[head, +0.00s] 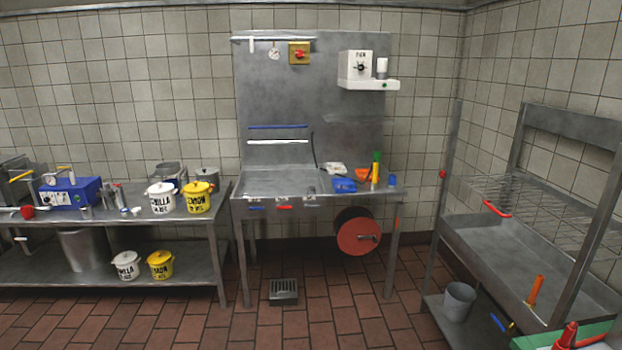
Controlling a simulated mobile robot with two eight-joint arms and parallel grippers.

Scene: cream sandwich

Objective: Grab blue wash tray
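A small blue tray-like object (343,185) lies on the steel work table (262,186) against the back wall, right of the middle of the head view. It is small in the picture, and I cannot tell for sure that it is the wash tray. An orange piece (363,174) and a white piece (335,168) lie close behind it. A green and yellow upright item (375,168) and a small blue item (392,180) stand to its right. I cannot make out either of my grippers in this view.
A steel bench (120,225) with white and yellow buckets and a blue machine (70,193) stands left. A red hose reel (358,236) hangs under the work table. A steel rack (480,255) stands right. The tiled floor (320,320) in front is mostly free, apart from a drain (284,291).

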